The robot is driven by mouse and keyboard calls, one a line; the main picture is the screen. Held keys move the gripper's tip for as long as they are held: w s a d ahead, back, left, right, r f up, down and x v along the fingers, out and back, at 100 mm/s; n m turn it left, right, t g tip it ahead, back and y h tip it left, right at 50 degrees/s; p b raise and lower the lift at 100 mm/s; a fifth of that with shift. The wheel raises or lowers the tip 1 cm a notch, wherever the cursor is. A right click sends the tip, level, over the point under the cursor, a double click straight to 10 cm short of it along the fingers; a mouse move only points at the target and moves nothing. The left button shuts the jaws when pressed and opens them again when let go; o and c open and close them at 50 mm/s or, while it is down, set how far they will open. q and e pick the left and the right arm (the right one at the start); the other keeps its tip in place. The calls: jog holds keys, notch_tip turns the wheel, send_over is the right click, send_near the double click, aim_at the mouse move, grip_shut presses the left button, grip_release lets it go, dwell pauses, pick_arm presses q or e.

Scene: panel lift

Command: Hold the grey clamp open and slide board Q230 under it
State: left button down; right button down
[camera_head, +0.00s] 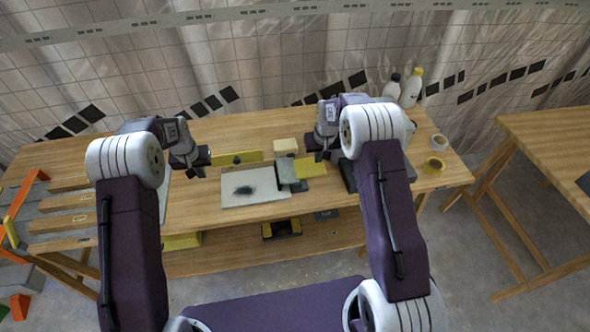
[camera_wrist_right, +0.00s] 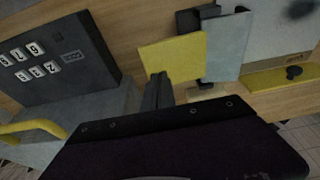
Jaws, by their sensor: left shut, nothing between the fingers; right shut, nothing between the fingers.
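A grey plate with a dark bracket, which looks like the grey clamp (camera_head: 287,172), stands mid-table; it also shows in the right wrist view (camera_wrist_right: 229,47). A pale board with a dark smudge (camera_head: 255,187) lies left of it; its small label is unreadable, so I cannot tell if it is Q230. A yellow plate (camera_head: 311,168) is attached or close beside the clamp's right side. My right gripper (camera_head: 320,156) is shut and empty near the yellow plate; its fingertips (camera_wrist_right: 157,92) point at its edge. My left gripper (camera_head: 205,160) is shut and empty, left of the board.
A yellow strip (camera_head: 236,158) and a cream block (camera_head: 286,147) lie behind the board. A dark box with number cards (camera_wrist_right: 52,60) stands right of the yellow plate, mostly behind my right arm. Bottles (camera_head: 411,88) and tape rolls (camera_head: 434,164) are at right; wooden slats (camera_head: 62,203) at left.

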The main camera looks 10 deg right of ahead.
jog(key=shift+w+v, duration=0.2)
jog(key=shift+v, duration=0.7)
jog(key=shift+w+v, duration=0.25)
jog(key=shift+v, duration=0.7)
jog(key=shift+w+v, duration=0.2)
jog(key=shift+v, duration=0.7)
jog(key=shift+r, duration=0.15)
